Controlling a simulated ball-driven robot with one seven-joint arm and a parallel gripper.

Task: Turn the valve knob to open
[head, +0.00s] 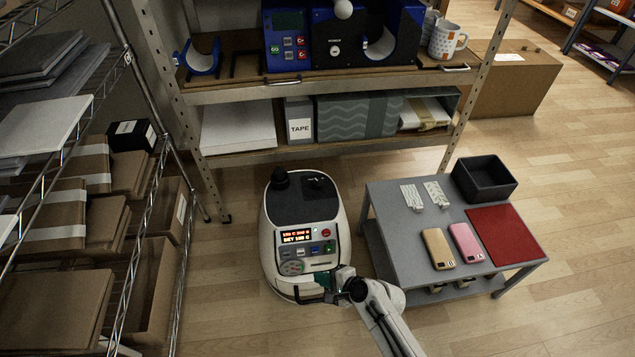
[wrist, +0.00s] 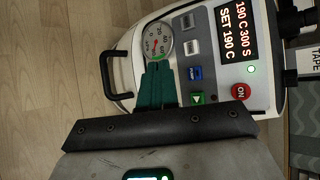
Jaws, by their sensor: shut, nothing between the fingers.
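A white rounded machine (head: 285,215) stands on the floor in the middle of the head view. A black round knob (head: 280,179) sits on its top at the back left; I cannot tell whether it is the valve knob. Its front panel carries a round gauge (wrist: 158,42), a lit display (wrist: 238,32) reading "190 C 300 S" and "SET 190 C", and a red ON button (wrist: 240,91). My gripper (head: 327,277) is over the panel's lower right. Its teal fingers (wrist: 157,82) are shut and empty, their tips just below the gauge in the wrist view. They hide part of the panel.
A black bar handle (wrist: 116,62) juts from the machine's front. A grey table (head: 405,226) with two phones, a red mat and a dark bin stands close on the right. A shelf unit (head: 325,88) stands behind; a wire rack with boxes (head: 85,190) is left.

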